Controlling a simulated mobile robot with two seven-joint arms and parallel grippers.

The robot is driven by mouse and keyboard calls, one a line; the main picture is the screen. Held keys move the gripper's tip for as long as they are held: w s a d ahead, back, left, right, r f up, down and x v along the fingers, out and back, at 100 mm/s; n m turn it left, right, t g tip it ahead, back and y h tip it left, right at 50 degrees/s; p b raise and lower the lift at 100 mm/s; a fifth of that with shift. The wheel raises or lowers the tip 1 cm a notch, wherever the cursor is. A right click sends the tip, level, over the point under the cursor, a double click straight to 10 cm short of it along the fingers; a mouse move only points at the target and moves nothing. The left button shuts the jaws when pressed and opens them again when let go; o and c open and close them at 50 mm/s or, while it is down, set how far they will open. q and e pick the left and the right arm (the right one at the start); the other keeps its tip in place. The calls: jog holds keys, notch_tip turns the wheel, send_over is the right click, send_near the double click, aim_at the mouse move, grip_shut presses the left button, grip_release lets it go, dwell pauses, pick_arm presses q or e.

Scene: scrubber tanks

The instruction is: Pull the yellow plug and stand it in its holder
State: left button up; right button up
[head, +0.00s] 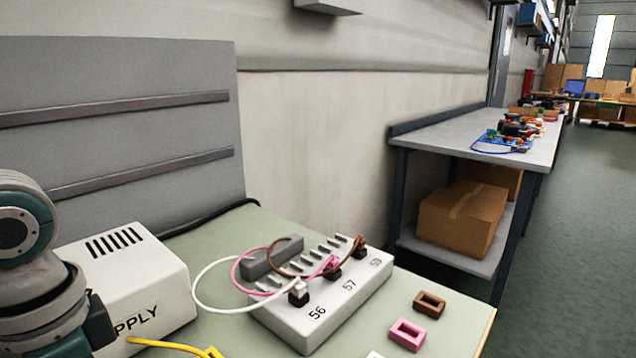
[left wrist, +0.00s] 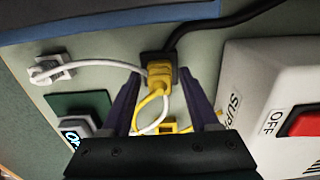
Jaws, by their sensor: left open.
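The yellow plug (left wrist: 159,76) sits at a dark socket piece (left wrist: 156,58) in the left wrist view, its yellow cable looping down toward me. My left gripper (left wrist: 158,88) is open, with one dark finger on each side of the plug. I cannot tell whether either finger touches it. A yellow piece with a dark opening (left wrist: 168,125), perhaps the holder, shows partly between the fingers, low down. In the head view only my left arm shows at the left edge, and a yellow cable (head: 170,345) at the bottom. My right gripper is not in view.
The white supply box (head: 135,275) has a red switch (left wrist: 303,121) beside "OFF". A numbered white block (head: 325,310) holds white, pink and brown plugs. Brown (head: 429,303) and pink (head: 407,334) holders stand to its right.

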pick_arm(q)
jog(key=shift+p, duration=0.4)
jog(key=shift+c, duration=0.3)
grip_shut()
dwell(0.4)
dwell(0.8)
jog(key=o, duration=0.7)
grip_release()
notch_tip(320, 180, up, 10)
jog(key=shift+p, duration=0.95)
